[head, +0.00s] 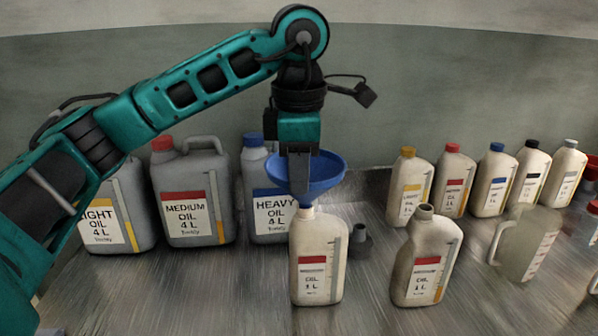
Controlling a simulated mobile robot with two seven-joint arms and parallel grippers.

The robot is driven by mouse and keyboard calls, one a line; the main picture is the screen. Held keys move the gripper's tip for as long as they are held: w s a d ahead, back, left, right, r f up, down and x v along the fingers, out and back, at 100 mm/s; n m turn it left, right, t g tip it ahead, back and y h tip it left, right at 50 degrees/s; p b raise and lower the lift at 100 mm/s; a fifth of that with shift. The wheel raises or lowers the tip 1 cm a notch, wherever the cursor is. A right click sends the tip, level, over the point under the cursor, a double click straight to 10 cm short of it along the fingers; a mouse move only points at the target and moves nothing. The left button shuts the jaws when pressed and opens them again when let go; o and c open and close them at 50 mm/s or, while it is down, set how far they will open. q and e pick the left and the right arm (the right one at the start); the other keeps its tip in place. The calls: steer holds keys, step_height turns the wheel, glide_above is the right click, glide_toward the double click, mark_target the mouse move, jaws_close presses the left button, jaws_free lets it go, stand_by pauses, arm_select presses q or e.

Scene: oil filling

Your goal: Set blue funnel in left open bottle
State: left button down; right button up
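The blue funnel (330,175) is upright over the left open bottle (318,262), a cream 1 L bottle with a red label. The funnel's lower end meets the bottle's neck; whether the spout is inside the neck is hidden. My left gripper (299,190) points down at the near side of the funnel's bowl, with its fingers overlapping the rim, and looks shut on it. A second open cream bottle (425,260) stands to the right, without a funnel. My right gripper is not in view.
Large grey oil cans (195,195) with red and blue caps stand at the back left. Several capped small bottles (452,182) line the back right. A translucent measuring jug (525,243) stands at the right. A small dark grey object (360,243) sits behind the left open bottle.

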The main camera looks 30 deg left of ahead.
arm_select(q)
steer(key=shift+f, duration=0.35)
steer(key=c, duration=1.3)
jaws_free()
steer(key=r+p, duration=0.1)
steer(key=r, duration=0.3)
steer(key=s+r+p, duration=0.1)
steer(key=r, duration=0.3)
steer(key=r+p, duration=0.1)
steer(key=r, duration=0.4)
steer(key=shift+s+d, duration=0.15)
steer(key=shift+d, duration=0.25)
steer(key=shift+f, duration=0.1)
